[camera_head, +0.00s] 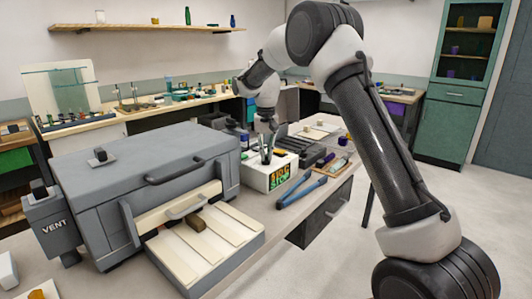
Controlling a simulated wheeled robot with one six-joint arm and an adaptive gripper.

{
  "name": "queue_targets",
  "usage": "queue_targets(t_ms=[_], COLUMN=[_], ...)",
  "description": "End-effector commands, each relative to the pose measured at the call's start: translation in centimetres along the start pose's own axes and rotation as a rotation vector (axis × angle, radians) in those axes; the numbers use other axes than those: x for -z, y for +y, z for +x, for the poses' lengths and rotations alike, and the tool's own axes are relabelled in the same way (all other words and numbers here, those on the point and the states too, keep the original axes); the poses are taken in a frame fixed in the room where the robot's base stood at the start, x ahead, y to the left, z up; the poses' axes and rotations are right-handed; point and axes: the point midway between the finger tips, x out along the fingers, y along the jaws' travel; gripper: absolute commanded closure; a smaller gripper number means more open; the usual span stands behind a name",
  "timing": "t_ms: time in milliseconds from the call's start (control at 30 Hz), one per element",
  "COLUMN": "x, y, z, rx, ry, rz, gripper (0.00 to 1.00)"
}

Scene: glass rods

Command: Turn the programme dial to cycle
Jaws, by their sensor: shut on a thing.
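A white controller box (262,180) stands on the bench to the right of the grey kiln. Its front shows a small display (280,176) with orange and green lettering, too small to read surely. My gripper (266,154) points down at the top of this box, its dark fingers shut. The programme dial is between or under the fingers and I cannot make it out, nor which setting it points to. My arm reaches over from the right, with the wrist above the box.
The grey kiln (130,170) fills the left, its front opening onto a pale slatted shelf (205,250) with a brown block (197,224). A VENT box (55,222) is at its left. Blue-handled tongs (300,190) lie right of the controller. Bottles and dark tools crowd behind it.

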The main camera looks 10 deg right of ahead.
Motion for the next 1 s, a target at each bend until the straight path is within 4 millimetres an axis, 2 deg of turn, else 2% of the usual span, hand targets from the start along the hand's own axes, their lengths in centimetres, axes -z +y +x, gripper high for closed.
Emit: queue_targets(t_ms=[500,533,600,633,1000], x=[0.04,0.04,0.03,0.03,0.04], y=[0.0,0.0,0.0,0.0,-0.01], z=[-0.06,-0.06,-0.06,-0.05,-0.51], rx=[0.001,0.001,0.001,0.0,0.001], ry=[0.001,0.001,0.001,0.001,0.002], rz=[0.02,0.02,0.02,0.02,0.019], gripper=[1.0,0.84,0.71,0.68,0.68])
